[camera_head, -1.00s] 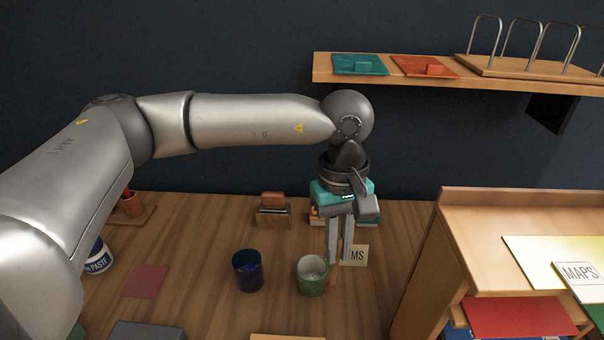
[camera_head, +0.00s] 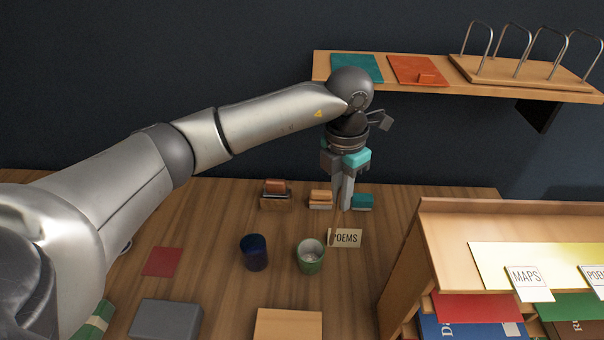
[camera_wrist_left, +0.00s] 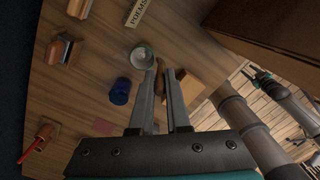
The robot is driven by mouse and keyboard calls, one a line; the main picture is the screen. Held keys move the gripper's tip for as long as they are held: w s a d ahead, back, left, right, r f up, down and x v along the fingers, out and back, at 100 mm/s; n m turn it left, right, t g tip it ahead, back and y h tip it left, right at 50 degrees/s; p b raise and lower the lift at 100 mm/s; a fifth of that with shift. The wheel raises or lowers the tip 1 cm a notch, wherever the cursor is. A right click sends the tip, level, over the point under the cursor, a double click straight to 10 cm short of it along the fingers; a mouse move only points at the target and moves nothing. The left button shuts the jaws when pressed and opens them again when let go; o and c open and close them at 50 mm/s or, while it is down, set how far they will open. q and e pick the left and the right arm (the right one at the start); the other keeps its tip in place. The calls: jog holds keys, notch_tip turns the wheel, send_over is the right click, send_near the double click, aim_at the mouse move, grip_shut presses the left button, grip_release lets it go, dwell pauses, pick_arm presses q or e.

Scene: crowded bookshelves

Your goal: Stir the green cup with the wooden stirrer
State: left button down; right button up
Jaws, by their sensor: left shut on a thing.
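The green cup (camera_head: 311,262) stands upright on the wooden desk, right of a dark blue cup (camera_head: 254,258). My left gripper (camera_head: 343,206) points down, above and behind the green cup, slightly to its right. It is shut on the wooden stirrer (camera_head: 334,229), which hangs below the fingertips, outside the cup as far as I can tell. In the left wrist view, the stirrer (camera_wrist_left: 160,80) shows between the fingers, and the green cup (camera_wrist_left: 140,58) lies just beyond the tips. What looks like my right gripper (camera_wrist_left: 257,74) shows small at the right of that view; its jaws are unclear.
A POEMS card (camera_head: 346,238) stands right of the green cup. Small book holders (camera_head: 276,195) line the desk's back. A bookcase (camera_head: 450,240) bounds the right side, and a wall shelf (camera_head: 450,85) hangs near my wrist. A grey box (camera_head: 166,319) lies at front left.

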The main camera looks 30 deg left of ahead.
pick_arm(q)
jog(key=s+a+n+p, duration=0.1)
jog(key=a+n+p, duration=0.65)
jog(key=n, duration=1.15)
notch_tip(320, 180, down, 13)
jog(key=b, duration=0.9)
jog(key=shift+a+r, duration=0.15)
jog(key=shift+a, duration=0.1)
